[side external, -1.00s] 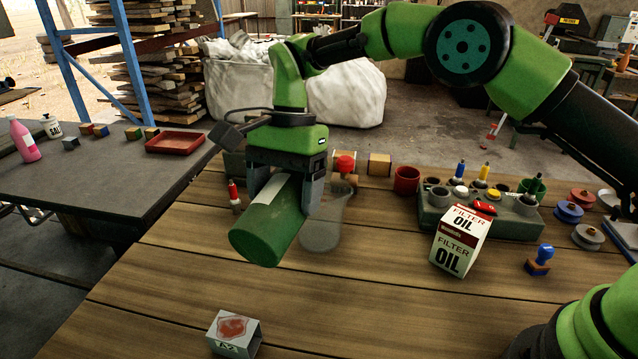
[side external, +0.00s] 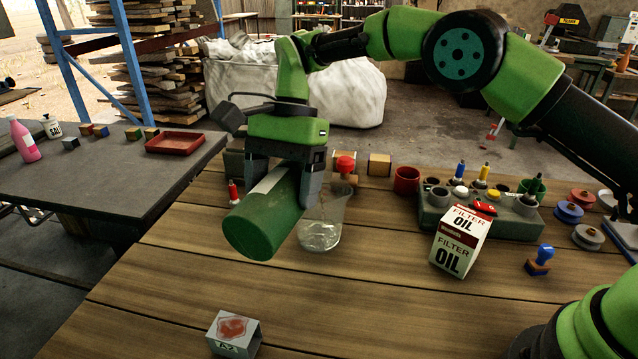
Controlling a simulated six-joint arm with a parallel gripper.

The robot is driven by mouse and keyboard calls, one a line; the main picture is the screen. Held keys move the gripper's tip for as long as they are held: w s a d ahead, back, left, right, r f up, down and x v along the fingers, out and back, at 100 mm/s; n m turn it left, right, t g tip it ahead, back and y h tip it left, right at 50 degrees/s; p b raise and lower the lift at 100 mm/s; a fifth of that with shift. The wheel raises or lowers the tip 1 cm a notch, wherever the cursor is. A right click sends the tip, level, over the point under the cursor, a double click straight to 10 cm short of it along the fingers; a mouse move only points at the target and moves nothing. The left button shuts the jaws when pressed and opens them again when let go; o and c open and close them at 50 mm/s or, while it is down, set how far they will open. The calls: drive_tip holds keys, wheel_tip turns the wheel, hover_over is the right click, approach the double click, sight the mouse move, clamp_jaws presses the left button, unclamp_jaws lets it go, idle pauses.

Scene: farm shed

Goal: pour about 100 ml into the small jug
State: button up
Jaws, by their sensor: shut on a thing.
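My gripper (side external: 287,185) is shut on a green cylindrical container (side external: 258,220) with a pale strip along it. The container is tilted well over, with its round closed end toward the camera at the lower left. Its other end is hidden behind the gripper. A clear glass jug (side external: 325,232) stands upright on the wooden table, just right of and partly behind the container and gripper. What looks like clear liquid shows low in the jug, with a faint streak above it. I cannot tell the amount or whether liquid is flowing.
A red-knobbed stamp (side external: 345,170) and wooden blocks stand behind the jug. An oil filter box (side external: 460,240) and a grey-green holder (side external: 435,218) are to the right. An A2 box (side external: 234,335) lies in front. The table between is clear.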

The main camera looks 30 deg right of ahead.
sight(274, 218)
drive_tip(key=shift+s+a+r, duration=0.1)
drive_tip(key=shift+a+r, duration=0.05)
drive_tip(key=shift+a, duration=0.1)
idle(0.3)
drive_tip(key=shift+y, duration=0.3)
idle(1.1)
drive_tip(key=shift+s+a, duration=0.1)
drive_tip(key=shift+a, duration=0.05)
drive_tip(key=h, duration=0.1)
drive_tip(key=f+t, duration=0.1)
drive_tip(key=a+f+h, duration=0.1)
drive_tip(key=shift+s+f+h, duration=0.2)
drive_tip(key=shift+s+h, duration=0.1)
drive_tip(key=shift+s, duration=0.05)
drive_tip(key=shift+s+a+f+t+h, duration=0.2)
drive_tip(key=shift+a+f+t+h, duration=0.1)
drive_tip(key=shift+f+t, duration=0.1)
drive_tip(key=shift+d+f+t+h, duration=0.1)
drive_tip(key=shift+f+t+h, duration=0.2)
drive_tip(key=shift+f+h, duration=0.1)
idle(0.9)
